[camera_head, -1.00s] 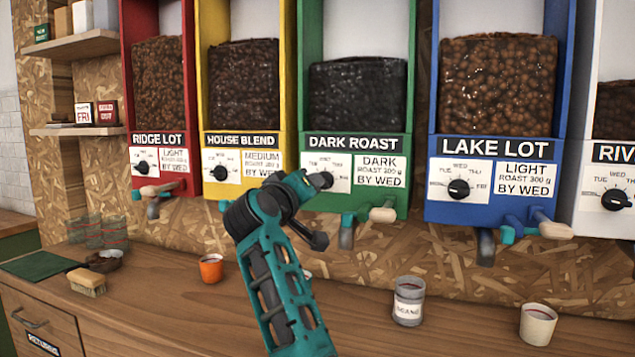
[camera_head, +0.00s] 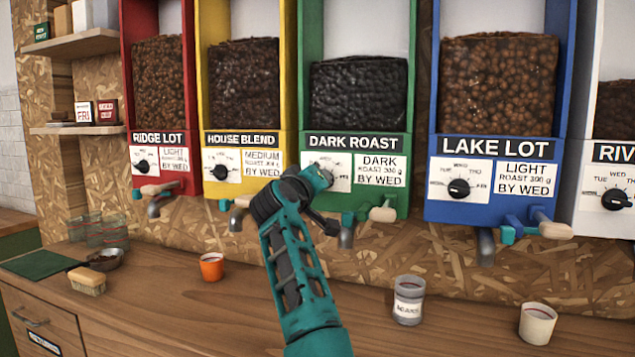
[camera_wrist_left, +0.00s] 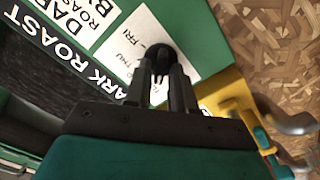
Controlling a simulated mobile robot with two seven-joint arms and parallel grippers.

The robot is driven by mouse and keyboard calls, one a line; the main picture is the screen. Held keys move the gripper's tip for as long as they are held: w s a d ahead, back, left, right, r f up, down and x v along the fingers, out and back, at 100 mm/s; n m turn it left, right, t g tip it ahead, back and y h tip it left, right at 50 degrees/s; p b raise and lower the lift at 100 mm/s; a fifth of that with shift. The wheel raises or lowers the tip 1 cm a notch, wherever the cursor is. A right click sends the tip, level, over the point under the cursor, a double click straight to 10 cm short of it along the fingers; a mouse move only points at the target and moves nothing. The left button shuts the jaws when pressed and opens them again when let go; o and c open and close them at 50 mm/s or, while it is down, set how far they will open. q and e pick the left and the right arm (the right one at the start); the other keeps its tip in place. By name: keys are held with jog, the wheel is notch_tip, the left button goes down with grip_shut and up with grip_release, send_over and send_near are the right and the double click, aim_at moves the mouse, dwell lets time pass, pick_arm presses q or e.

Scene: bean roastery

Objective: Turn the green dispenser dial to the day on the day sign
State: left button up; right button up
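The green dispenser (camera_head: 355,145), labelled DARK ROAST, hangs in the middle of the head view. Its dial is mostly hidden there by my left gripper (camera_head: 324,178). In the left wrist view the round black dial (camera_wrist_left: 160,57) sits between the fingertips of my left gripper (camera_wrist_left: 161,72), which appear shut on its sides. THU and FRI are readable on the dial's white plate (camera_wrist_left: 150,30); the pointer direction cannot be made out. The day sign (camera_head: 84,112) on the left shelf reads FRI. My right gripper is not in view.
Red (camera_head: 160,105), yellow (camera_head: 240,140) and blue (camera_head: 502,150) dispensers with similar dials hang beside the green one. Taps and levers stick out below.

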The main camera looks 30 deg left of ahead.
pick_arm(q)
grip_shut()
jog(key=shift+m, duration=0.3)
jog(key=m+p, duration=0.2)
jog(key=m, duration=0.5)
jog(key=m+p, duration=0.2)
jog(key=m, duration=0.6)
jog(key=m+p, duration=0.2)
jog(key=m, duration=0.6)
jog(key=shift+w+d+f, duration=0.1)
jog(key=shift+d+f, duration=0.1)
jog(key=shift+d, duration=0.2)
jog(key=shift+m, duration=0.4)
